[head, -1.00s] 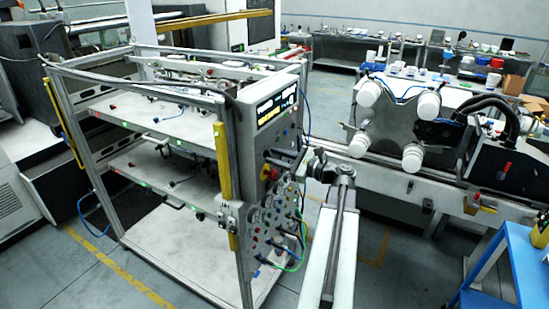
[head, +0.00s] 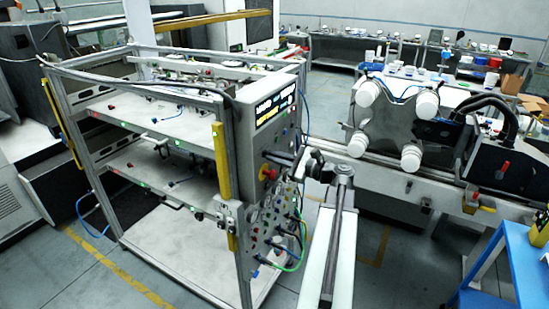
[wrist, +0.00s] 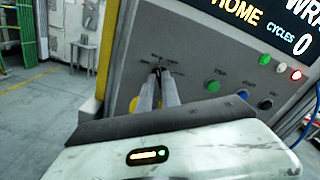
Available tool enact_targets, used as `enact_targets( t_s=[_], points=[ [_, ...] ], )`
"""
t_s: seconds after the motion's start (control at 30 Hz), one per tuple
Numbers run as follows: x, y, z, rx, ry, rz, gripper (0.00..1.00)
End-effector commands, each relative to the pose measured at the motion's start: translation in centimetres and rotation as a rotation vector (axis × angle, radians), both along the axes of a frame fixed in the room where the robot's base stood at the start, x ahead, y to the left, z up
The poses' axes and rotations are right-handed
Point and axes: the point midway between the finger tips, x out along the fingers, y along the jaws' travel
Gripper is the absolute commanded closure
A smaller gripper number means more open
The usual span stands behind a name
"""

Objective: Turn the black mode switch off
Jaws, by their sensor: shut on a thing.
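The control panel (wrist: 215,50) stands upright in front of my gripper and also shows in the head view (head: 247,150). The black mode switch (wrist: 157,69) is a small dark knob on the panel's left part, mostly covered by my fingers. My gripper (wrist: 159,78) is shut on the switch, its two pale fingers pressed close around it. The knob's exact pointing direction is hard to tell.
Hoses and cables (head: 300,235) hang below the panel. Open floor lies left in the wrist view.

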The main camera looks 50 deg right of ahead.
Motion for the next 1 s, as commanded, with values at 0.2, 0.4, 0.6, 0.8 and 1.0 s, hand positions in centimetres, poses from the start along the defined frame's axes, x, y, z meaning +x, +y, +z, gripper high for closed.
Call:
enact_targets(
  t_s=[0.2, 0.4, 0.6, 0.8, 1.0],
  points=[
    [0.01, 0.10, -0.01, -0.180, -0.044, 0.003, 1.00],
    [0.01, 0.09, -0.01, -0.340, -0.084, 0.003, 1.00],
    [0.00, 0.09, -0.02, -0.471, -0.115, 0.004, 1.00],
    [-0.01, 0.08, -0.03, -0.557, -0.136, 0.004, 1.00],
    [-0.02, 0.07, -0.04, -0.599, -0.145, 0.003, 1.00]
  ],
)
